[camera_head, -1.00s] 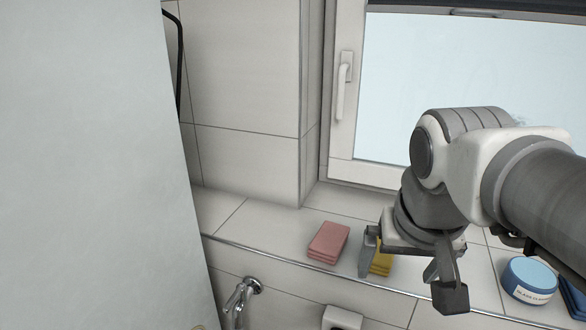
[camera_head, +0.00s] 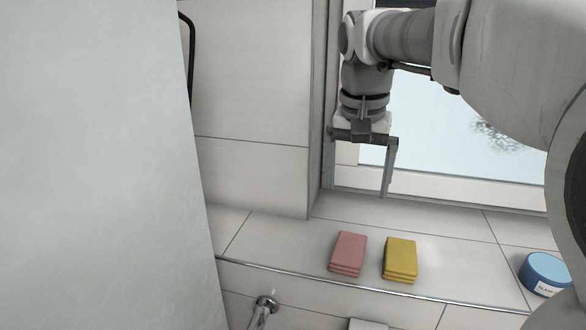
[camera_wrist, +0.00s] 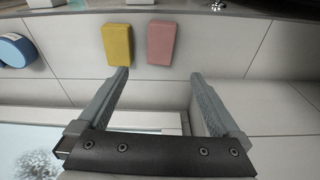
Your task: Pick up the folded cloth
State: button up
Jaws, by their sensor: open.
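Two folded cloths lie side by side on the tiled ledge: a pink folded cloth (camera_head: 348,253) and a yellow folded cloth (camera_head: 400,259) to its right. In the wrist view the yellow cloth (camera_wrist: 117,44) is on the left and the pink cloth (camera_wrist: 161,43) is on the right. My gripper (camera_head: 358,191) is open and empty, pointing down, above and behind the cloths on the window side. In the wrist view both cloths lie beyond my fingertips (camera_wrist: 159,74), not between the fingers.
A blue round tin (camera_head: 545,272) stands on the ledge at the right. A window (camera_head: 450,130) is behind the ledge, and a tiled wall (camera_head: 255,85) stands at the left. A large pale panel (camera_head: 95,170) fills the left side. A metal tap (camera_head: 264,308) is below the ledge edge.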

send_over(349, 247)
jog(key=f, duration=1.1)
jog(key=shift+s+f, duration=0.35)
jog(key=shift+f, duration=0.05)
jog(key=shift+w+f, duration=0.15)
jog(key=shift+f, duration=1.2)
jog(key=shift+w+f, duration=0.1)
jog(key=shift+f, duration=1.25)
jog(key=c, duration=1.2)
jog(key=shift+c, duration=0.2)
